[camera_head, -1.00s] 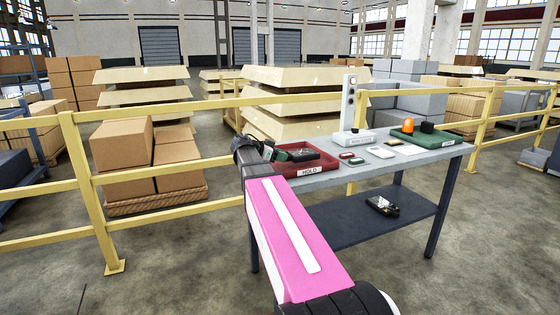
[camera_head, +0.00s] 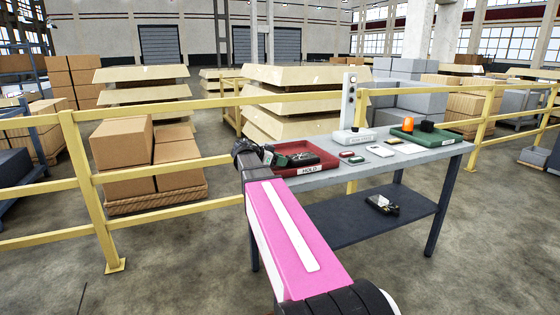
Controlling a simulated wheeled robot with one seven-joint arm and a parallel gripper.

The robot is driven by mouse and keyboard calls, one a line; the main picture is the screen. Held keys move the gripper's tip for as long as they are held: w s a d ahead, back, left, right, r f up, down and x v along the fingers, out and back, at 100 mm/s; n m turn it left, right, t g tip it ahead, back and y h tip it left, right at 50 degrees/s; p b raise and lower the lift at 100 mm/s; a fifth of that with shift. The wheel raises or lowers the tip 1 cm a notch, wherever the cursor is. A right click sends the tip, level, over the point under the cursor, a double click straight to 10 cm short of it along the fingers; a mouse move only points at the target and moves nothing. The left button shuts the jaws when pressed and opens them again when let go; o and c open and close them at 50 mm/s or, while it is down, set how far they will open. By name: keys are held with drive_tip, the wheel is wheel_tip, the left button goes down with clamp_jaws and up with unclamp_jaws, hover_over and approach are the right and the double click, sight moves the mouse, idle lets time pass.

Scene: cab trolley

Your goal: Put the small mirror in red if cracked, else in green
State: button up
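My gripper (camera_head: 268,154) is at the left end of the trolley, beside and partly over the red tray (camera_head: 318,170) marked HOLD. It is small and dark here, and I cannot tell whether its fingers are open or hold anything. Dark and green items (camera_head: 300,158) lie in the red tray, partly hidden by my arm. The green tray (camera_head: 425,139) is at the right end and holds an orange beacon (camera_head: 407,123) and a black item (camera_head: 427,126). I cannot make out for certain which thing is the small mirror, or any crack.
Between the trays on the grey trolley top (camera_head: 440,152) are a white box with a post (camera_head: 350,136), small red and green pieces (camera_head: 356,160) and a pale flat item (camera_head: 380,151). A dark object (camera_head: 382,205) lies on the lower shelf. A yellow railing (camera_head: 215,161) runs behind.

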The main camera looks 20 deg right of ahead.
drive_tip(key=o, duration=0.4)
drive_tip(key=shift+s+f, duration=0.1)
drive_tip(key=shift+f, duration=0.2)
drive_tip(key=shift+r, duration=0.3)
drive_tip(key=v, duration=1.2)
drive_tip(key=shift+r, duration=0.4)
